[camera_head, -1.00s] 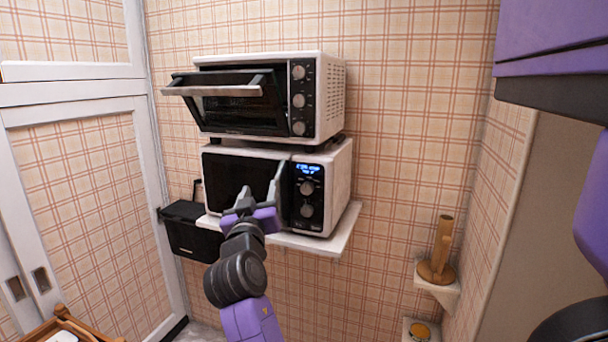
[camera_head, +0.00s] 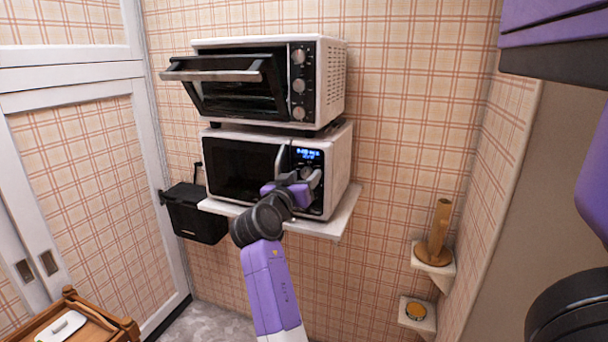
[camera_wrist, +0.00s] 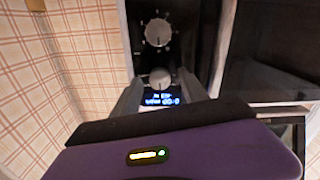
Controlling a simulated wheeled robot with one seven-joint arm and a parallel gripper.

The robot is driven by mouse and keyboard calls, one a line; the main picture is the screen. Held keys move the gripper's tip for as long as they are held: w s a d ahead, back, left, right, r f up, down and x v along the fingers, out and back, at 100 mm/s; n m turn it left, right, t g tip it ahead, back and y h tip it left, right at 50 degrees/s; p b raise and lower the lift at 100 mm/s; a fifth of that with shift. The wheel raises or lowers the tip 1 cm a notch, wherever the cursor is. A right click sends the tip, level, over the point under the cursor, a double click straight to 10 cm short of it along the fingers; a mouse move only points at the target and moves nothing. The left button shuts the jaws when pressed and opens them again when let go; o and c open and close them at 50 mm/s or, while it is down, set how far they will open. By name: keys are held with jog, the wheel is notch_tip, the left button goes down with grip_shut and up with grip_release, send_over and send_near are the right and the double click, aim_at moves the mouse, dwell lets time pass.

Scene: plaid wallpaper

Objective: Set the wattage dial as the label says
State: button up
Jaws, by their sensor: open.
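The microwave (camera_head: 240,165) has a dark control panel with a lit blue display (camera_head: 308,154) and two round silver dials. In the wrist view, which looks inverted, the upper dial (camera_wrist: 160,78) sits beside the display (camera_wrist: 162,99). The lower dial (camera_wrist: 158,32) lies farther off. My gripper (camera_wrist: 159,76) is open, with one finger on each side of the upper dial; I cannot tell whether they touch it. In the head view my gripper (camera_head: 305,178) covers much of the panel. The display text and dial markings are too small to read surely.
A white toaster oven (camera_head: 331,85) with its door (camera_head: 215,75) tilted open sits on the microwave. Both stand on a white shelf (camera_head: 335,224). A black bin (camera_head: 195,218) is at left; a wooden holder (camera_head: 436,240) stands on a small shelf at right.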

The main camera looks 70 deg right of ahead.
jog(key=shift+d, duration=0.3)
grip_shut()
jog(key=shift+n, duration=0.4)
jog(key=n+p, duration=0.3)
jog(key=n, duration=0.1)
jog(key=shift+r, duration=0.15)
jog(key=shift+n+p, duration=1.1)
jog(key=shift+n, duration=0.9)
